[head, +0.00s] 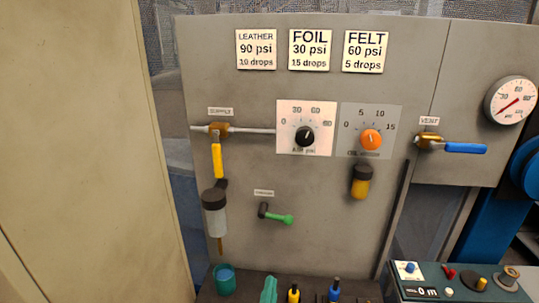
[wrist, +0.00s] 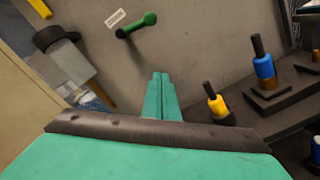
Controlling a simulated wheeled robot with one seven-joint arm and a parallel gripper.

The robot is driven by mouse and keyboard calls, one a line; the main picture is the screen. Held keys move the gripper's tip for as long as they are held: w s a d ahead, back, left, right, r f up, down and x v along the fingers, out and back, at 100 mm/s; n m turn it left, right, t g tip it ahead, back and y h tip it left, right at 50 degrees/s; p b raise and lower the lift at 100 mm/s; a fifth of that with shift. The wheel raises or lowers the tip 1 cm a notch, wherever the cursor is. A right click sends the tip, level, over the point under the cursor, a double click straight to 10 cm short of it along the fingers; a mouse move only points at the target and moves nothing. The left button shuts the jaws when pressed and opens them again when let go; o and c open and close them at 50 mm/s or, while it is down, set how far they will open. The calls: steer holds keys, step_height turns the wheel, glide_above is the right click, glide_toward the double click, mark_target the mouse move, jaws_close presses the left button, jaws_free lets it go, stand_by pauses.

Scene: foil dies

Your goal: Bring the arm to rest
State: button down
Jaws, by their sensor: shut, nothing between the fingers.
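My gripper (wrist: 159,95) shows in the wrist view with its two green fingers together, shut and empty. In the head view only its green tip (head: 269,290) shows at the bottom edge, in front of the panel. The fingers point toward the grey panel (head: 330,225) and appear apart from it. The rest of my arm is out of the head view.
The panel carries a yellow supply lever (head: 217,160), black dial (head: 305,136), orange dial (head: 371,139), blue vent lever (head: 464,148) and green-handled valve (head: 279,218). Yellow (wrist: 217,105) and blue (wrist: 263,66) handled tools stand on the bench right of my fingers.

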steer(key=s+a+f+m+g+y, duration=0.1)
steer(key=s+f+m, duration=0.5)
steer(key=s, duration=0.3)
steer(key=s+a+f+m+y, duration=0.1)
steer(key=s+a+f+m, duration=0.1)
steer(key=s+f+m, duration=0.5)
steer(key=s+d+m+g, duration=0.1)
steer(key=s+d+m, duration=0.1)
steer(key=s+m, duration=1.1)
steer(key=shift+s+d+f+g+y, duration=0.15)
steer(key=shift+s+d+g+y, duration=0.2)
steer(key=shift+s, duration=3.65)
